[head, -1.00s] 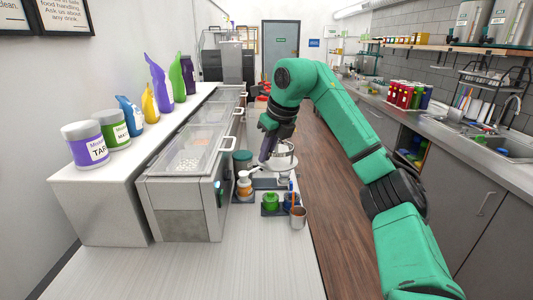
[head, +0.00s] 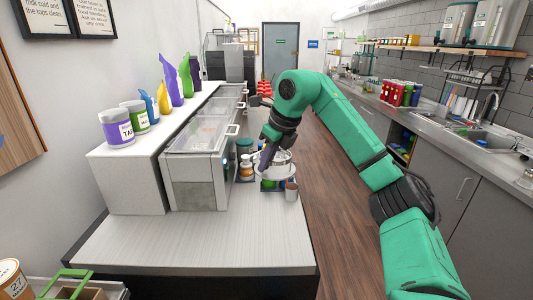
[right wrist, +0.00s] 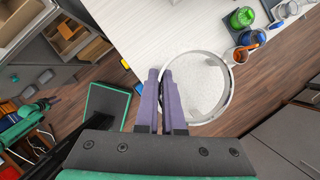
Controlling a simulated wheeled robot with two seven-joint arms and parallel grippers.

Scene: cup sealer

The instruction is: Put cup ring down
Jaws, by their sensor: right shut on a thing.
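The cup ring (right wrist: 229,88) is a wide, pale metal hoop in the right wrist view, just right of my fingers. My right gripper (right wrist: 166,88) has its purple fingers close together on the ring's left side and is shut on it. Its inside looks light and speckled; I cannot tell what lies beneath. I cannot tell whether the ring touches the counter. My left gripper is not in view.
A clear-lidded cabinet (head: 196,185) stands left of the gripper. The near white counter (head: 200,243) is clear. Wooden floor (head: 335,210) lies to the right.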

